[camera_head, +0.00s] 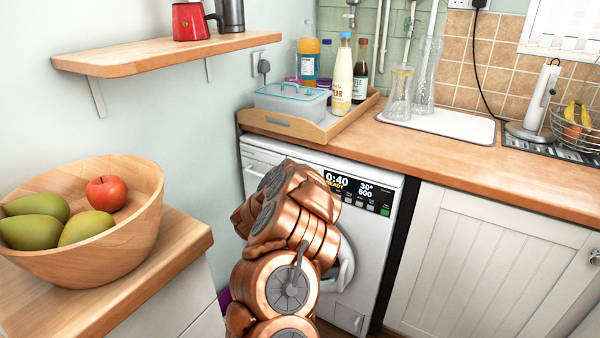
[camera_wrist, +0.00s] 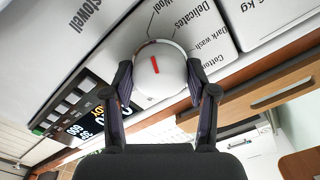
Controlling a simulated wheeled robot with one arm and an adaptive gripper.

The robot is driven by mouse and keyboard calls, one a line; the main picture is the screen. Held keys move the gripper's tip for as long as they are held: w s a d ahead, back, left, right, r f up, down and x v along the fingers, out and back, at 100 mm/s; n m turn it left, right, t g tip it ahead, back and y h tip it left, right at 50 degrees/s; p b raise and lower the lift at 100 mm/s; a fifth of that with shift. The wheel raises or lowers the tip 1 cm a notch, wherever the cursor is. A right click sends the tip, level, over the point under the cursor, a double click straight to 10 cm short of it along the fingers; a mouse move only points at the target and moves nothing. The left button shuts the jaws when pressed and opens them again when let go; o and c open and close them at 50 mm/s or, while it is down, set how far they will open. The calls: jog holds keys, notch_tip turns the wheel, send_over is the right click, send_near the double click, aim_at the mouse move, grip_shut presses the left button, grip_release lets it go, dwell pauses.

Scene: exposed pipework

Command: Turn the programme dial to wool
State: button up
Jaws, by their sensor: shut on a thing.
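The programme dial (camera_wrist: 172,58) is a round white knob with a red mark, in the upper middle of the wrist view. Printed labels around it read Wool, Delicates, Dark wash and part of Cotton. The red mark's upper end tilts slightly left, roughly towards the line from Wool; exact alignment is hard to judge. My gripper (camera_wrist: 160,80) is shut on the dial, one dark finger on each side. The washing machine (camera_head: 385,235) stands under the worktop in the head view, its display (camera_head: 350,190) showing 0:40, READY, 30° and 600. My arm hides the dial there.
The wooden worktop (camera_head: 455,155) runs above the machine and holds a tray (camera_head: 290,128) with a lidded box and bottles. A wooden bowl of fruit (camera_head: 110,255) stands at left, below a wall shelf (camera_head: 150,58). A white cupboard (camera_head: 480,265) is right of the machine.

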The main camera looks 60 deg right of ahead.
jog(key=shift+n+p, duration=0.5)
jog(key=o, duration=1.2)
jog(key=shift+c, duration=0.2)
jog(key=a, duration=1.2)
jog(key=shift+s, duration=0.25)
jog(key=shift+w, duration=0.1)
